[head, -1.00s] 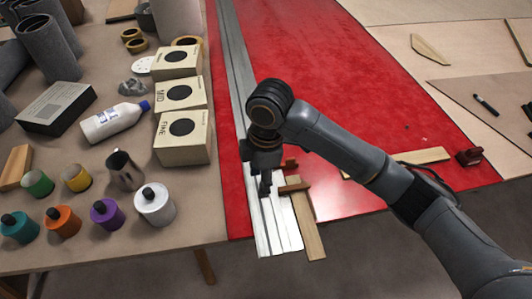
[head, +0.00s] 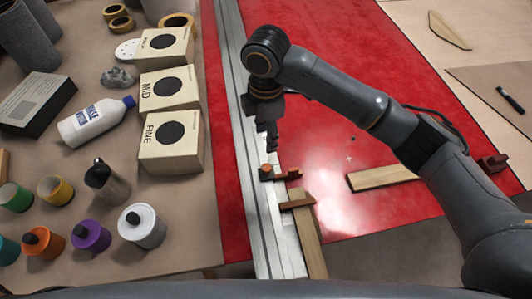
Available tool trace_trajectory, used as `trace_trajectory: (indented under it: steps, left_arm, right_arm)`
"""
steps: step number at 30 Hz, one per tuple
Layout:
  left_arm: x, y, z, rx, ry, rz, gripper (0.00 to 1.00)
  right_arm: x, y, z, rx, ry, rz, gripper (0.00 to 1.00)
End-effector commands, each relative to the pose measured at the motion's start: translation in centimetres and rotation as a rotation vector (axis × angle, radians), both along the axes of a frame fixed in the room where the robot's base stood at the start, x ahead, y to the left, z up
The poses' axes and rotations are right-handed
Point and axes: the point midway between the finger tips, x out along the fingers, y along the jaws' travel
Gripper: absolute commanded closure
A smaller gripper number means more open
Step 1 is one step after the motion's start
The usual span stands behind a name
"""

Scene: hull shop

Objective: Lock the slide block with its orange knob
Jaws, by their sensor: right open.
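The slide block (head: 284,175) is a small brown piece at the near part of the long silver rail (head: 262,225). Its round orange knob (head: 266,171) shows at its left end, over the rail. My right gripper (head: 272,143) is dark, points down and hangs above and just beyond the knob in the picture, apart from it. It is open with nothing seen in it, though its fingers overlap in this view. Whether the knob is tight cannot be told. My left gripper is not in view.
A wooden strip (head: 308,235) with a brown crosspiece (head: 297,203) lies beside the rail's near end. A wooden bar (head: 382,177) lies on the red panel (head: 345,130). Boxes (head: 171,142), a white bottle (head: 95,120) and several jars (head: 142,226) crowd the left table.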

Motion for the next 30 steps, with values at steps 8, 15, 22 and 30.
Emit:
trace_trajectory:
  steps: [8, 15, 22, 30]
  left_arm:
    - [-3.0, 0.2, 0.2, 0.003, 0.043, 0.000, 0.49]
    - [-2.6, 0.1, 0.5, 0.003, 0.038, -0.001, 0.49]
    - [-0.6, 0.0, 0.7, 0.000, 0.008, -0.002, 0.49]
    - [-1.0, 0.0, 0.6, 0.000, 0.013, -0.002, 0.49]
  right_arm:
    - [-0.2, -0.1, -5.4, -0.003, 0.005, -0.001, 0.52]
    - [-0.2, -0.1, -10.1, -0.002, 0.002, 0.000, 0.52]
    - [-0.1, -0.1, -12.5, -0.001, 0.001, -0.001, 0.52]
    - [-0.1, 0.0, -12.9, -0.001, 0.000, 0.000, 0.52]
